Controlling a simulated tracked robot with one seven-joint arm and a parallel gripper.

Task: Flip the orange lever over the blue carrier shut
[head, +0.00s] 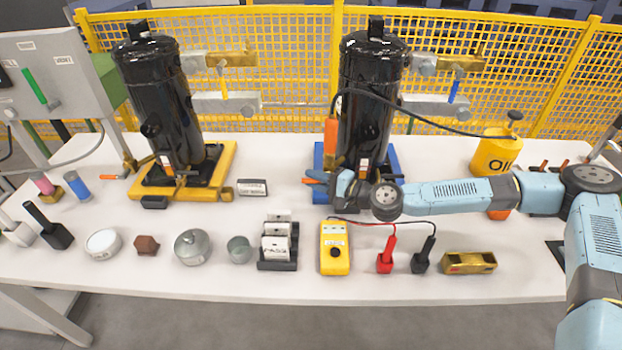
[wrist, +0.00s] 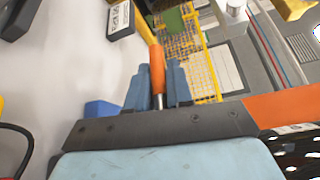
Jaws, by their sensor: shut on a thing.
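The blue carrier (head: 396,168) lies under the right-hand black compressor (head: 368,95), which stands upright on it. A blue corner (wrist: 100,108), probably the carrier's, shows in the wrist view. The orange lever (head: 313,181) points left at the carrier's front left. In the wrist view the orange lever (wrist: 157,66) sits between the two blue fingers, with its metal shank running down between them. My gripper (head: 328,179) is shut on the lever; its fingers also show in the wrist view (wrist: 158,84). My wrist and arm hide the lever's base and the carrier's front.
A yellow meter (head: 335,248) with red and black probes stands in front of my wrist, beside a card rack (head: 277,252). A small labelled block (head: 252,188) is left of the lever. A yellow carrier (head: 218,178) holds another compressor.

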